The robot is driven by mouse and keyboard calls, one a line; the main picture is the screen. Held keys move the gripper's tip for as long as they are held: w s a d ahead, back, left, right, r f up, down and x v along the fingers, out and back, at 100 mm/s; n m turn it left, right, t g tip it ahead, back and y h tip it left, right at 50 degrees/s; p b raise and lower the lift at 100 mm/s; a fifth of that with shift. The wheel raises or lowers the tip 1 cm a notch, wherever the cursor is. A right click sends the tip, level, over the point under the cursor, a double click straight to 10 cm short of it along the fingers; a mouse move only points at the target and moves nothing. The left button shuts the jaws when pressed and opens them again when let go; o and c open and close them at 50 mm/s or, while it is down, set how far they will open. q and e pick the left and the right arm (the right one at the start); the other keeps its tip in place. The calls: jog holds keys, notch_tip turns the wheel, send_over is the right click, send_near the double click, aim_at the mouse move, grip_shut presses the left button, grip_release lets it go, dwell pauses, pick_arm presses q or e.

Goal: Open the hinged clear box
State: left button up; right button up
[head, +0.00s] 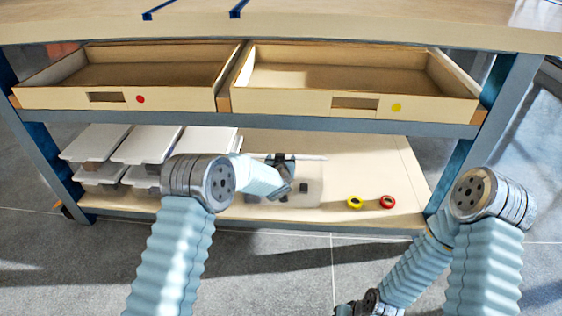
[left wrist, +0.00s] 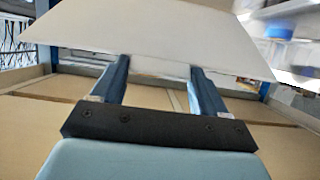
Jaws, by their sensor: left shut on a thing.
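The clear box (head: 311,190) sits on the lower shelf, faint and see-through, with small dark items showing in or behind it. Its pale lid (head: 312,157) shows as a thin, edge-on strip above the box body. My left gripper (head: 284,186) is at the box and partly hides it. In the left wrist view the lid is a wide white panel (left wrist: 150,38) across the tips of my left fingers (left wrist: 158,75), which are shut on it. The hinge is hidden.
White lidded bins (head: 148,144) stand to the left on the shelf. A yellow tape roll (head: 354,208) and a red one (head: 387,208) lie to the right. Two open drawers (head: 130,70) (head: 340,82) jut out above. The shelf's right part is mostly clear.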

pick_arm(q)
jog(key=o, duration=1.5)
jog(key=shift+r, duration=0.1)
jog(key=v, duration=1.3)
jog(key=shift+s+r, duration=0.15)
jog(key=shift+s, duration=0.25)
